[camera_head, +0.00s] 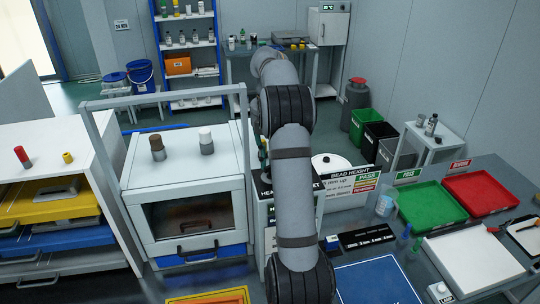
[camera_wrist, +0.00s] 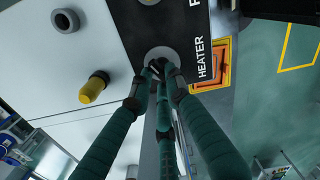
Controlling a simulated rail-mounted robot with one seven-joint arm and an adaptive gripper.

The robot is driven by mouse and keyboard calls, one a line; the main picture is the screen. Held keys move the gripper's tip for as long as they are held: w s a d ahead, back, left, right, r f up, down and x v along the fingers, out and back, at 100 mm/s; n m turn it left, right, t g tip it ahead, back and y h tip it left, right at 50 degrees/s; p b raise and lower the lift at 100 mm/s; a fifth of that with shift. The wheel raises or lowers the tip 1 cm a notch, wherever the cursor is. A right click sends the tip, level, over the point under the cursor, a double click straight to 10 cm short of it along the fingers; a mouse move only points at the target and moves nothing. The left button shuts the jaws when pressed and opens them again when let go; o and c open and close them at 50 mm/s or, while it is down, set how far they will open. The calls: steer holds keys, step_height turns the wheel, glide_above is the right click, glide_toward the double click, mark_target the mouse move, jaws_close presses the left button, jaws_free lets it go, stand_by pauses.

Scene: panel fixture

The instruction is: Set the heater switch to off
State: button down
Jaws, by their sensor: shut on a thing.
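The heater switch (camera_wrist: 161,53) shows in the wrist view as a round grey base on a black panel, beside the white HEATER label (camera_wrist: 204,60). My gripper (camera_wrist: 158,69) has its long teal fingers drawn together on the switch. The fingertips cover the knob, so its pointing direction cannot be read. In the head view my arm blocks most of the black panel (camera_head: 265,190), and the switch cannot be made out.
In the wrist view, a yellow knob (camera_wrist: 93,87) and a dark round knob (camera_wrist: 66,21) stand on the pale surface to the left. In the head view, a windowed white cabinet (camera_head: 190,180) stands left of my arm, and green (camera_head: 430,203) and red trays (camera_head: 482,196) lie right.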

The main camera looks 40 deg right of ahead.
steer(key=n+p, duration=0.1)
steer(key=n, duration=0.5)
steer(key=shift+a, duration=0.1)
steer(key=n, duration=0.6)
steer(key=shift+s+a, duration=0.1)
steer(key=shift+s, duration=0.05)
steer(key=shift+n, duration=0.3)
steer(key=c, duration=1.7)
jaws_free()
steer(key=shift+o, duration=0.2)
steer(key=shift+r, duration=0.1)
steer(key=shift+r, duration=3.7)
